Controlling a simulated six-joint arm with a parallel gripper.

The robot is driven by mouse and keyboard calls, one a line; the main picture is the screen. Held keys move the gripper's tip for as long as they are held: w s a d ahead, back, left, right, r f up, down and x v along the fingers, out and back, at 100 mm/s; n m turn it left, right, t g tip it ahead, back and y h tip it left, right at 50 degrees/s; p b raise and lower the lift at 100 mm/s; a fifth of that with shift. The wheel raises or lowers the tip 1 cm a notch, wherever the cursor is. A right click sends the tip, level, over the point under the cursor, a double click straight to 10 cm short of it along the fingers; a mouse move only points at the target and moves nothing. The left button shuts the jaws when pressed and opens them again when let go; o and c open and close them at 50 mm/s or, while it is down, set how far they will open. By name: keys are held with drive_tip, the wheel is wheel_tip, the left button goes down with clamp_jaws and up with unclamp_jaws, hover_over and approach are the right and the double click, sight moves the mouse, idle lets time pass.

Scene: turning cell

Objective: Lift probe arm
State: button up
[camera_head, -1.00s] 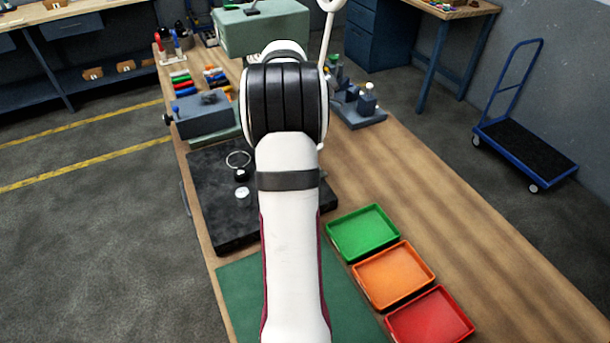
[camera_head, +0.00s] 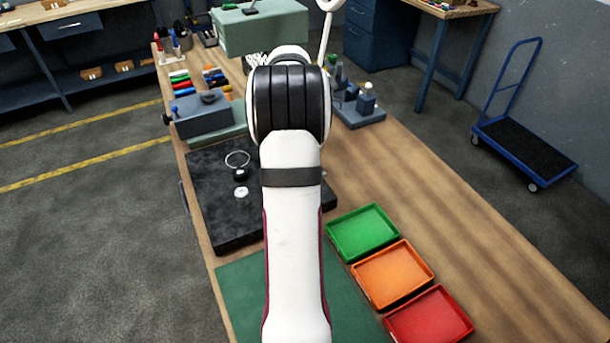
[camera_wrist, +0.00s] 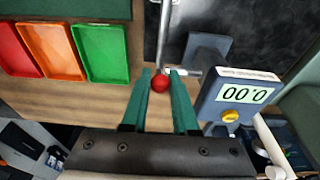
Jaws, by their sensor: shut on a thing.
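In the wrist view a red ball knob (camera_wrist: 160,83) sits at the end of a thin metal rod, seemingly the probe arm (camera_wrist: 164,40). My gripper (camera_wrist: 160,80) has green fingers, one on each side of the red knob, and is shut on it. Right beside the fingers is a grey gauge (camera_wrist: 237,95) with a yellow knob; its display appears upside down and seems to read 0.00. A grey block (camera_wrist: 207,52) stands behind the rod on the black plate (camera_wrist: 262,25). In the head view my own arm hides the gripper and the probe.
Green (camera_head: 362,232), orange (camera_head: 392,273) and red (camera_head: 428,315) trays line the bench's right side. The black plate (camera_head: 215,220) bears a metal ring (camera_head: 238,159) and small pieces. A grey fixture (camera_head: 358,112) and a vise-like block (camera_head: 200,120) stand farther back. Bare wood lies right of the trays.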

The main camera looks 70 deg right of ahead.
drive_tip(key=shift+s+d+r, duration=0.1)
drive_tip(key=shift+s+d, duration=0.05)
drive_tip(key=shift+d, duration=0.05)
drive_tip(key=shift+s, duration=0.1)
drive_tip(key=shift+s+d+r, duration=0.2)
drive_tip(key=shift+s+d, duration=0.3)
drive_tip(key=shift+d, duration=0.1)
drive_tip(key=shift+s+d, duration=0.6)
